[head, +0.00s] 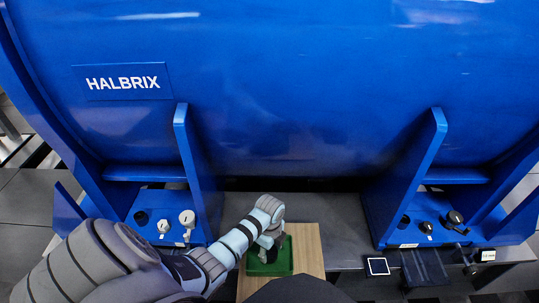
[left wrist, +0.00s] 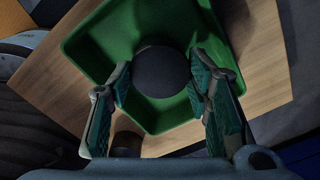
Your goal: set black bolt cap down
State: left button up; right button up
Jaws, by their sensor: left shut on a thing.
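The black bolt cap (left wrist: 162,72) is a dark round piece between the fingers of my left gripper (left wrist: 158,84), which is shut on it. In the left wrist view the cap shows against the inside of a green tray (left wrist: 86,48). I cannot tell whether it touches the tray floor. In the head view my left gripper (head: 266,250) is over the green tray (head: 284,262) and hides most of the tray's inside and the cap. My right gripper is not in view.
The tray is on a wooden board (head: 308,250) in front of the large blue motor housing (head: 290,90). Blue feet (head: 188,150) rise on both sides. White and black bolt pieces stand by the left foot (head: 187,217) and right foot (head: 455,218). A small dark cylinder (left wrist: 127,138) is near the tray.

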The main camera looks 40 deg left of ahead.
pick_arm(q)
jog(key=shift+f, duration=0.65)
jog(key=shift+w+r, duration=0.1)
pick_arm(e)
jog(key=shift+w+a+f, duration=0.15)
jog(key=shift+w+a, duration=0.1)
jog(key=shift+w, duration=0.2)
pick_arm(q)
jog(key=o, duration=0.9)
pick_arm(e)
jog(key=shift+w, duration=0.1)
pick_arm(q)
jog(key=shift+o, duration=0.2)
